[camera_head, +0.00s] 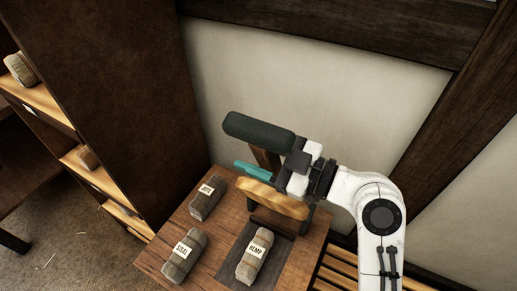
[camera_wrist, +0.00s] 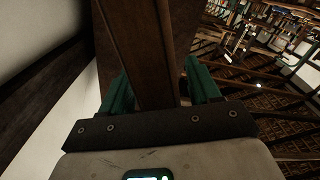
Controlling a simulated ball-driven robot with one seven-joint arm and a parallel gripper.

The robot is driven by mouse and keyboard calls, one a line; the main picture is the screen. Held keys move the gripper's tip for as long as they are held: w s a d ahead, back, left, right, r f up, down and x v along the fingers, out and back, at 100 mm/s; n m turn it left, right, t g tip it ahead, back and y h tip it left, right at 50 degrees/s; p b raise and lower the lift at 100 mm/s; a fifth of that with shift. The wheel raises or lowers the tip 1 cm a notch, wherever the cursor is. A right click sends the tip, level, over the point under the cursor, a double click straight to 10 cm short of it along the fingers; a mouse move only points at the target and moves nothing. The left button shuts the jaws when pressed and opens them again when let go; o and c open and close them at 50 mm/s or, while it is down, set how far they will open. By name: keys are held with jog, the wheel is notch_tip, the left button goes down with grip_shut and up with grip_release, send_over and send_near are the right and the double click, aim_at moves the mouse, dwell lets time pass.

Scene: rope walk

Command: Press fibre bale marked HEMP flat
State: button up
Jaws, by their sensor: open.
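The bale marked HEMP (camera_head: 252,262) is a brown wrapped bundle with a white label. It lies on a dark bed (camera_head: 228,266) set in the wooden table, with its top uncovered. Behind it stands a press with a pale wooden plate (camera_head: 272,201), raised clear of the bale, and a dark green padded bar (camera_head: 258,133) on top. My gripper (camera_head: 252,160) is at the press, below the green bar. Its teal fingers are open on either side of a brown wooden beam (camera_wrist: 138,50) in the wrist view. I cannot tell whether they touch it; one finger is hidden in the head view.
A bale marked SISAL (camera_head: 180,266) and another, whose label seems to read JUTE (camera_head: 201,205), lie on the table (camera_head: 152,259) left of the bed. A tall brown cabinet (camera_head: 110,90) stands at the left, beside shelves holding more bales. A slatted bench (camera_head: 340,272) is at the lower right.

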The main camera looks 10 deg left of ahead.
jog(key=shift+c, duration=0.3)
grip_shut()
jog(key=shift+f, duration=0.1)
